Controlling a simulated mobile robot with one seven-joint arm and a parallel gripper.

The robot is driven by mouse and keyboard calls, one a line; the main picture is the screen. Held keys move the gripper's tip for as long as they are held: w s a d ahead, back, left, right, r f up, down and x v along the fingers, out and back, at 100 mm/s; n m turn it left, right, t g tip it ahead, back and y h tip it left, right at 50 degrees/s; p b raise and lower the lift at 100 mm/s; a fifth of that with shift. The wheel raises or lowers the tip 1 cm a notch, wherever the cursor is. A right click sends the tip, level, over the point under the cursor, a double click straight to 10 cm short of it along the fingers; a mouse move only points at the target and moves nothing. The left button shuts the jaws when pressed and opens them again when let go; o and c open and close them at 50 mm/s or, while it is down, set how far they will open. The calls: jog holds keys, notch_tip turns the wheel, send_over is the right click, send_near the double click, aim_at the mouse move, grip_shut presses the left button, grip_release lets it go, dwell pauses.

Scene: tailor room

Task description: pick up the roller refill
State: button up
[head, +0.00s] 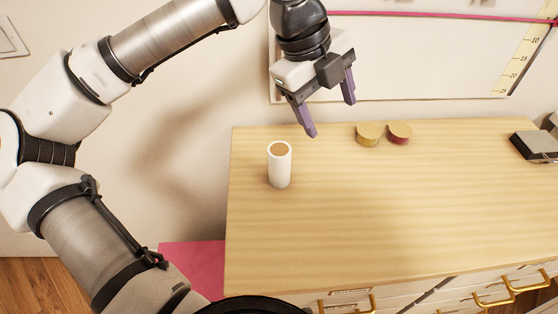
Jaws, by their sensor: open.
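The roller refill is most likely the white upright cylinder with a tan top (279,165) on the left part of the wooden tabletop in the head view. My gripper (332,118) is open and empty, with its two purple fingers pointing down. It is above the tabletop, to the right of the cylinder in the picture and apart from it. Nothing covers the cylinder.
Two small round gold-topped items (369,135) sit at the back of the wooden dresser (400,210). A dark box-like item (534,146) stands at the far right. A wall board with a measuring tape is behind. The middle and front of the top are clear.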

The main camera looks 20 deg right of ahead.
aim_at(284, 150)
jog(key=w+a+f+n+y, duration=0.2)
jog(key=w+a+f, duration=0.1)
jog(key=w+a+f+n+t+y, duration=0.1)
jog(key=a+n+y, duration=0.1)
jog(key=shift+w+a+f, duration=0.2)
jog(key=shift+a, duration=0.05)
notch_tip(284, 150, down, 7)
jog(key=shift+f+p, duration=0.1)
jog(key=shift+p, duration=0.4)
jog(key=f, duration=0.1)
jog(key=f+p, duration=0.1)
jog(key=f, duration=0.1)
jog(key=f+p, duration=0.1)
jog(key=f, duration=0.1)
jog(key=shift+w+a, duration=0.15)
jog(key=shift+a, duration=0.25)
jog(key=shift+f, duration=0.6)
jog(key=c, duration=1.1)
